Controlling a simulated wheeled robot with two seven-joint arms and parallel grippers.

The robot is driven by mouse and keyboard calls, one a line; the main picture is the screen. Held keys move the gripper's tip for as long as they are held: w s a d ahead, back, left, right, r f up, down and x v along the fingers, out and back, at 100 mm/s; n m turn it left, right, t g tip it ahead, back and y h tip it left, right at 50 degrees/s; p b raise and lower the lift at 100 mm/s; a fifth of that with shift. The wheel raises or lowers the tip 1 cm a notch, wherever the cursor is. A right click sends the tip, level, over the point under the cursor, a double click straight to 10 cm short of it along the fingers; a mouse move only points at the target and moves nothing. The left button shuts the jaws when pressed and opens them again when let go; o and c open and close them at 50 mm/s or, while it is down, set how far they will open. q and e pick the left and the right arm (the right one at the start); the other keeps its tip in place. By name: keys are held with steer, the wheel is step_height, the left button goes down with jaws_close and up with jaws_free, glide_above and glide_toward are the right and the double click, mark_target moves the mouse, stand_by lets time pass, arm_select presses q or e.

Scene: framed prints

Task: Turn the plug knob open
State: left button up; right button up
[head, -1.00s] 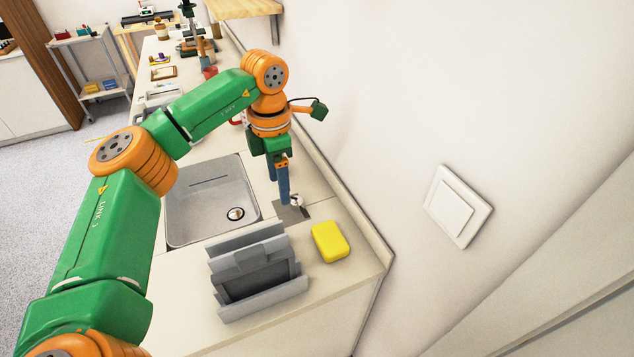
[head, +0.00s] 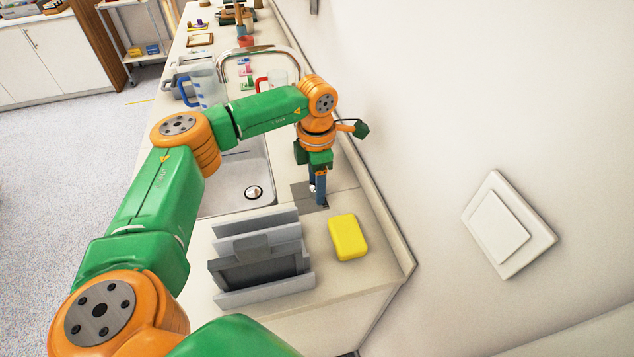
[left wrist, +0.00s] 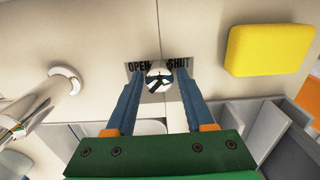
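The plug knob (left wrist: 158,76) is a small, shiny round knob on a dark plate on the counter, with OPEN lettered to its left and SHUT to its right in the left wrist view. A dark mark shows on its top. In the head view only a sliver of the knob (head: 312,188) shows beside my fingers. My left gripper (left wrist: 160,74) points down with its blue fingers spread, one on each side of the knob. Gaps show between the knob and the fingers. My left gripper (head: 320,203) hides most of the knob in the head view. My right gripper is not in view.
A sink (head: 216,200) with a drain lies left of the knob. A grey rack (head: 262,285) and a yellow block (head: 348,237) stand nearby on the counter. A faucet (head: 258,50) and jug (head: 205,88) are behind. The wall is close on the right.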

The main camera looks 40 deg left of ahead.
arm_select(q)
jaws_close()
steer(key=n+p, duration=0.1)
steer(key=n, duration=0.3)
steer(key=shift+n, duration=0.4)
steer(key=n+p, duration=0.1)
steer(key=n, duration=0.3)
steer(key=shift+r+n, duration=0.1)
steer(key=shift+n, duration=0.2)
steer(key=n+p, duration=0.1)
steer(key=n, duration=0.3)
steer(key=shift+w+n+p, duration=0.1)
steer(key=shift+n+p, duration=0.4)
steer(key=shift+n, duration=1.9)
